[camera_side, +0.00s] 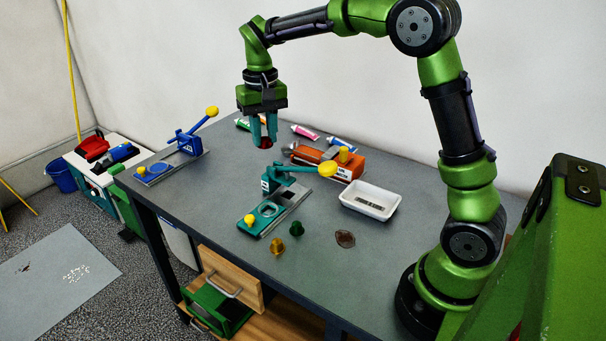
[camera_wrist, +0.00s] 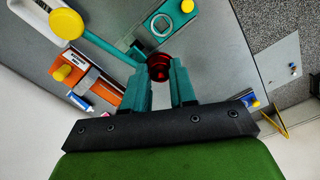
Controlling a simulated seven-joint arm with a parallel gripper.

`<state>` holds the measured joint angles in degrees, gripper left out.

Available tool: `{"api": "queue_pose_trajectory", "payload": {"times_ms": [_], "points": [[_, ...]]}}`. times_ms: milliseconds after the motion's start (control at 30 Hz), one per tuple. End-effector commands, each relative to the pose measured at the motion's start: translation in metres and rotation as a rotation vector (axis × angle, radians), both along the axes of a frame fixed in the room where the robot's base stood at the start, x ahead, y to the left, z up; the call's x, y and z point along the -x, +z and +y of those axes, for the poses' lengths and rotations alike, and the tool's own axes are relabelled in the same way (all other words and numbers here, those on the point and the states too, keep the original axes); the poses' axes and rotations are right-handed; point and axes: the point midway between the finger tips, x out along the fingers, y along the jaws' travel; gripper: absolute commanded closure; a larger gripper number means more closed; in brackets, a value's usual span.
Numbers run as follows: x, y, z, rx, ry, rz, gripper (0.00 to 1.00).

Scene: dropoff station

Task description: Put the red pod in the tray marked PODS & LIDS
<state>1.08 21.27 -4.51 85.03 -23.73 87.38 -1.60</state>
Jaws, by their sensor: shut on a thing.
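My gripper (camera_side: 264,130) is shut on the red pod (camera_side: 265,143) and holds it in the air above the table, behind the teal press. In the wrist view the red pod (camera_wrist: 159,66) sits between the two teal fingertips (camera_wrist: 160,80). A white tray (camera_side: 370,201) stands on the table right of the teal press, with a small dark label or strip inside that is too small to read. Its corner shows at the upper left of the wrist view (camera_wrist: 45,18).
The teal press (camera_side: 275,207) with a yellow-knobbed lever stands between my gripper and the tray's side. An orange machine (camera_side: 330,162) is behind the tray. A gold pod (camera_side: 277,246), a green pod (camera_side: 297,229) and a brown patch (camera_side: 345,239) lie in front. A blue press (camera_side: 175,160) stands left.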

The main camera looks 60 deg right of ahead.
Motion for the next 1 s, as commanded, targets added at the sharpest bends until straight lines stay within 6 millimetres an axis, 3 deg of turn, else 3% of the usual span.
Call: {"api": "queue_pose_trajectory", "payload": {"times_ms": [267, 600, 867, 1000], "points": [[0.036, 0.000, -0.062, 0.001, -0.013, 0.005, 0.89], [0.116, -0.001, -0.143, -0.005, -0.013, 0.003, 0.89], [0.164, -0.003, -0.171, -0.009, -0.009, -0.002, 0.89], [0.165, -0.029, -0.171, -0.013, -0.002, 0.004, 0.89]]}}
